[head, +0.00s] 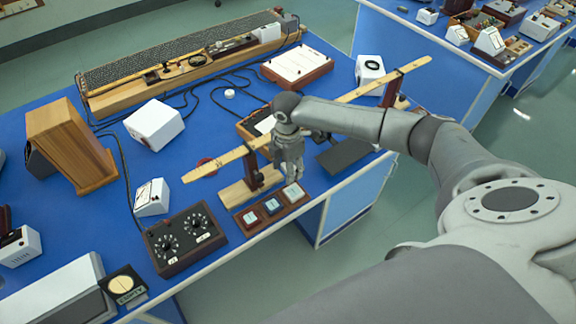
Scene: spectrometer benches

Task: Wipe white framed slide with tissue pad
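A small wooden tray (263,223) at the front edge of the bench holds three small framed slides in a row. My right gripper (292,178) points down just above the white framed slide. Its fingers partly cover that end of the tray. I cannot tell whether they touch the slide or hold anything. I cannot make out a tissue pad. My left gripper is not in view.
A long wooden bar (222,162) on uprights runs behind my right gripper. A black two-dial box (185,240) stands left of the tray. A wooden box (68,143), a white box (154,124) and cables lie farther back. The floor is open beyond the front edge.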

